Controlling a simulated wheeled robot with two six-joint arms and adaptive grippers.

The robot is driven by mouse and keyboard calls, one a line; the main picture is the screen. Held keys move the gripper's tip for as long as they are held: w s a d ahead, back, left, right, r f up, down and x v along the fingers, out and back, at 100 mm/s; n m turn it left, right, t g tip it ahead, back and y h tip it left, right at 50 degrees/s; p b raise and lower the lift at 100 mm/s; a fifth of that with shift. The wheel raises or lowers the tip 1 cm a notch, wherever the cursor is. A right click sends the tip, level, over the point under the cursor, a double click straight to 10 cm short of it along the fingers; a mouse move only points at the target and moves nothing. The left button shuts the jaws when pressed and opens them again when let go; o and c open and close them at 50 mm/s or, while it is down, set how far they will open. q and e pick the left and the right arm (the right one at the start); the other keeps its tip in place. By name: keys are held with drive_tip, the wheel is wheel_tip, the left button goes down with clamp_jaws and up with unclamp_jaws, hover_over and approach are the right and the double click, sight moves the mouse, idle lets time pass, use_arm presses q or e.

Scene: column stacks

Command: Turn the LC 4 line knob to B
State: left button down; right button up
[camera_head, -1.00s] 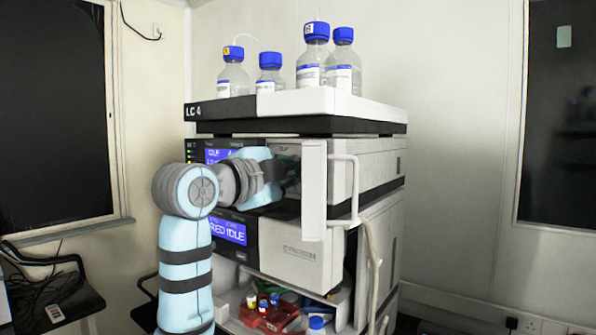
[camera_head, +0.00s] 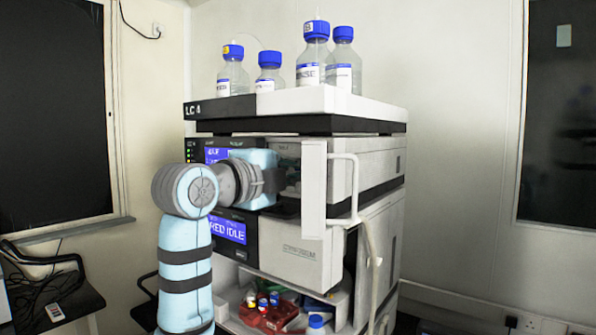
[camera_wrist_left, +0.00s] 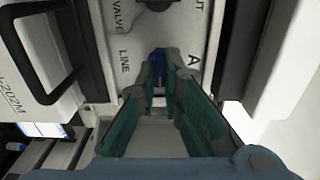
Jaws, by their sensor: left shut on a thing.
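The line knob (camera_wrist_left: 159,62) is small and blue in the left wrist view. It sits on a pale panel between the printed word LINE and a letter A. My left gripper (camera_wrist_left: 160,82) is around it, with its green fingers shut on it. The fingers hide part of the knob, and no B mark is visible. In the head view my left arm reaches into the recess of the LC 4 stack (camera_head: 305,250), behind its open white door (camera_head: 313,188). The knob is hidden there. My right gripper is not in view.
The door with its handle (camera_head: 355,190) stands open just right of my left wrist. Several blue-capped bottles (camera_head: 312,60) stand on the stack's top tray. A dark round part (camera_wrist_left: 155,4) is on the panel above the knob. A red vial rack (camera_head: 268,316) sits below.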

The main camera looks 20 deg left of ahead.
use_arm(q)
drive_tip(key=c, duration=2)
unclamp_jaws()
drive_tip(key=v, duration=1.2)
drive_tip(key=shift+w+d+f, duration=0.1)
drive_tip(key=shift+d, duration=0.05)
